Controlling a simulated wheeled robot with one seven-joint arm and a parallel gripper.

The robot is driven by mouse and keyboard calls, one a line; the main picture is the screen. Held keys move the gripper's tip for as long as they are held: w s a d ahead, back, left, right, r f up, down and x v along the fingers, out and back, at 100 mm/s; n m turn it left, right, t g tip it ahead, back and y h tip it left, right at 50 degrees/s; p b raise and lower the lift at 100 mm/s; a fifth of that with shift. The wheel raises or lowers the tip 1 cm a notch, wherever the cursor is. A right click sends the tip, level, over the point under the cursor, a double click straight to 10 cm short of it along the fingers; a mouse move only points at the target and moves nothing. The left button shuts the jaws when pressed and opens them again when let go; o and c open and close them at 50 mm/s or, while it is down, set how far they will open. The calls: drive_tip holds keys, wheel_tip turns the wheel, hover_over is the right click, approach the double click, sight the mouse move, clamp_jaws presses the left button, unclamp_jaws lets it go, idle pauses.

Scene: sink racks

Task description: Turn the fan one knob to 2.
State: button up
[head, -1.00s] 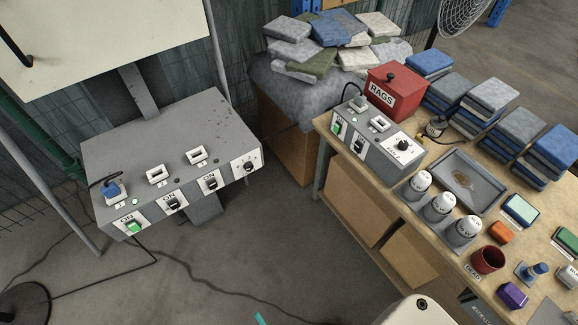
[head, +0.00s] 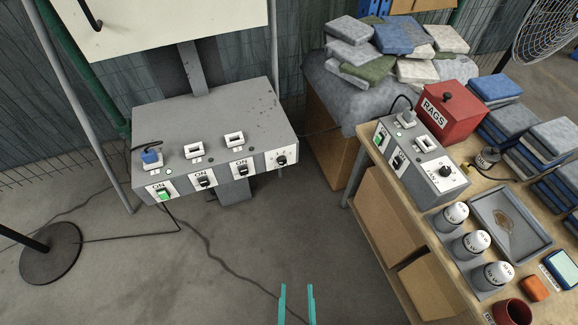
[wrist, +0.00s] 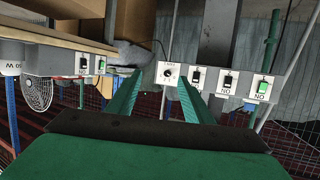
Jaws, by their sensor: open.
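Two grey control boxes each carry a round knob. The wall box has a black knob (head: 281,160) on a white plate at the right end of its front; it also shows in the wrist view (wrist: 168,73). The bench box has a black knob (head: 446,172) on a white plate at its near end. My gripper (head: 297,304) shows two teal fingers, open and empty, at the bottom of the head view. In the wrist view the fingers flank the wall box knob in the picture, apart from it.
The wall box (head: 215,125) has several switches, one lit green (head: 163,195). A wire fan (head: 545,38) stands behind. Floor between box and bench is clear.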

drive_tip(key=w+d+f+y, duration=0.1)
drive_tip(key=w+f, duration=0.5)
drive_tip(key=w, duration=0.3)
drive_tip(key=n+t+y, duration=0.2)
drive_tip(key=t+y, duration=0.1)
drive_tip(key=y, duration=0.2)
approach(283, 163)
drive_tip(key=x, duration=0.8)
drive_tip(key=shift+w+r, duration=0.1)
drive_tip(key=shift+w, duration=0.05)
drive_tip(key=c, duration=1.1)
